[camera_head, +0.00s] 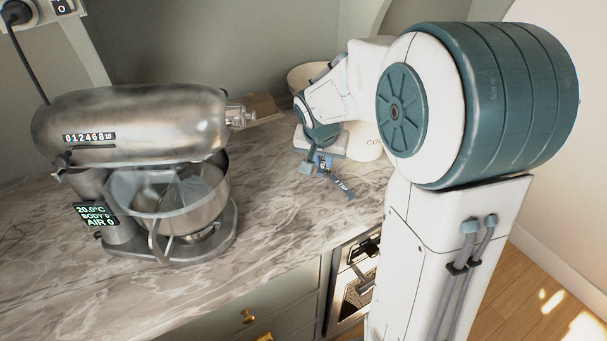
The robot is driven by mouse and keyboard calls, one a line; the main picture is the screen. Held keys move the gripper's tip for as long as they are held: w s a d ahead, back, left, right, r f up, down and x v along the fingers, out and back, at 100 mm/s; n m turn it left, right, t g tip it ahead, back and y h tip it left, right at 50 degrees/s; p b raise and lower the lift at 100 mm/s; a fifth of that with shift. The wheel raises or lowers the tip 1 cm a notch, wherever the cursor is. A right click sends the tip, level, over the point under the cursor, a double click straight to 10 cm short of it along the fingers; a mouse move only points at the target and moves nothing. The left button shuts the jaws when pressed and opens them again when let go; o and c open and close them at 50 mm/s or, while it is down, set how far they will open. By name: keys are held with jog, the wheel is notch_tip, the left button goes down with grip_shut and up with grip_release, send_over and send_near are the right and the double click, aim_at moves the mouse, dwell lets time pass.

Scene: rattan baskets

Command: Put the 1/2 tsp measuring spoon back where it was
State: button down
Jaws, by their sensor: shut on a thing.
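My gripper (326,172) hangs over the marble counter near its back right, below my wrist. It is shut on a small, thin dark item with a pale mark, which seems to be the measuring spoon (340,184). The spoon slants down to the right. Its size marking is too small to read, and its bowl is hard to make out. I cannot tell whether it touches the counter.
A steel stand mixer (130,125) with a metal bowl (185,205) stands on the left of the marble counter (270,215). A cream canister (364,143) and a pale bowl (303,76) stand behind my arm, partly hidden. The counter between mixer and gripper is clear. An oven (352,285) sits below the front edge.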

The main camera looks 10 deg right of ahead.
send_over(302, 182)
jog(key=s, duration=0.1)
jog(key=f, duration=0.3)
jog(key=shift+s+a+f, duration=0.15)
jog(key=shift+s+a, duration=0.05)
jog(key=shift+a, duration=0.2)
jog(key=shift+f, duration=2.05)
jog(key=shift+f, duration=0.2)
jog(key=c, duration=1.4)
grip_release()
jog(key=shift+r, duration=0.1)
jog(key=shift+r, duration=0.1)
